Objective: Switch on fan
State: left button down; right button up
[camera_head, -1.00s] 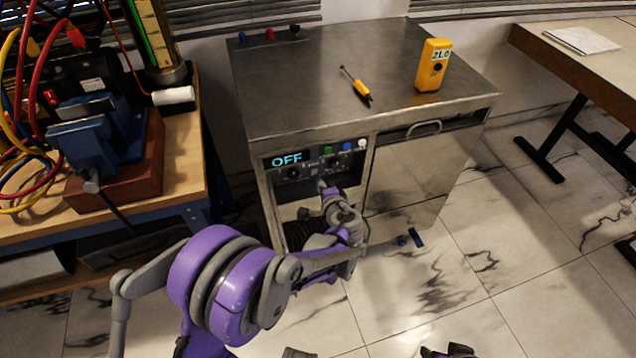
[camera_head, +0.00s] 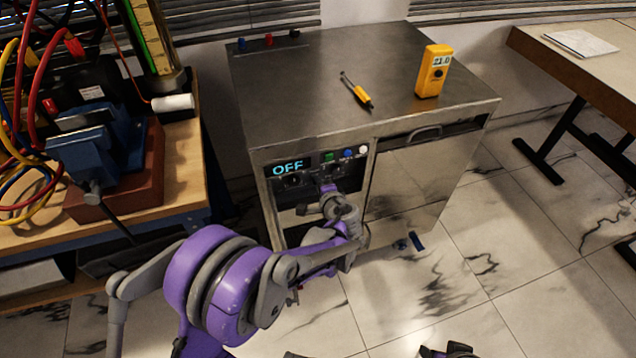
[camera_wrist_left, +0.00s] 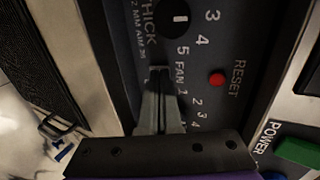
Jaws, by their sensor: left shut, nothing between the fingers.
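The metal cabinet (camera_head: 285,105) has a dark control panel (camera_head: 290,198) on its upper front left, and its display (camera_head: 291,168) reads OFF. In the left wrist view the FAN label (camera_wrist_left: 181,73) and its numbers lie just right of my left gripper (camera_wrist_left: 160,75). The gripper is shut and empty, its tips at the panel beside the FAN label. The fan control is hidden behind the fingers, and I cannot tell whether they touch it. In the head view the left gripper (camera_head: 328,188) is in front of the panel, under the buttons.
A black knob (camera_wrist_left: 173,17), a red RESET button (camera_wrist_left: 217,79) and a green POWER button (camera_wrist_left: 298,151) are close by. A screwdriver (camera_head: 357,92) and a yellow meter (camera_head: 433,72) rest on the cabinet top. A wooden bench (camera_head: 180,185) with cables stands at left.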

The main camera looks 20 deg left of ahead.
pick_arm(q)
jog(key=shift+r, duration=0.1)
pick_arm(e)
jog(key=shift+r, duration=0.1)
pick_arm(q)
jog(key=shift+r+p, duration=0.55)
jog(key=shift+r, duration=0.15)
pick_arm(e)
jog(key=shift+s+r, duration=0.1)
jog(key=shift+r, duration=0.45)
